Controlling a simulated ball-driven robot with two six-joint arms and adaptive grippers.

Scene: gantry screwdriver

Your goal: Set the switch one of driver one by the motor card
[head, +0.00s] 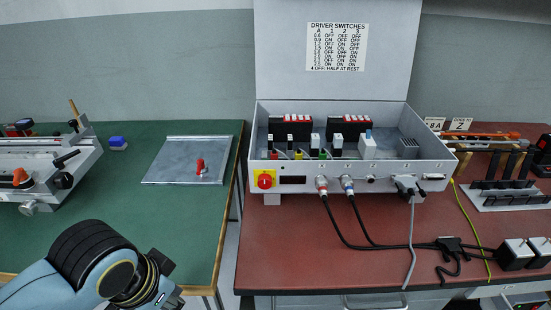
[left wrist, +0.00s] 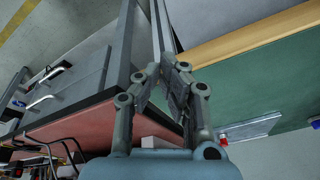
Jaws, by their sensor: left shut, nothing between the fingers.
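An open grey control box (head: 386,180) stands on the red-brown bench. Inside are two black drivers, the left one (head: 281,128) and the right one (head: 340,127), each with a red switch block along its top. Single switch positions are too small to read. A DRIVER SWITCHES table (head: 337,47) is on the raised lid. A card reading about 0.8A (head: 434,124) and a card reading Z (head: 460,124) stand behind the box at right. My left gripper (left wrist: 165,82) is shut and empty, away from the box. My right gripper is not in view.
Cables run from the box front to two motors (head: 517,253) at right. A red-and-yellow rotary switch (head: 264,180) is on the box front. The green table (head: 130,210) holds a metal plate (head: 190,160) with a red-handled item. A gap separates both benches.

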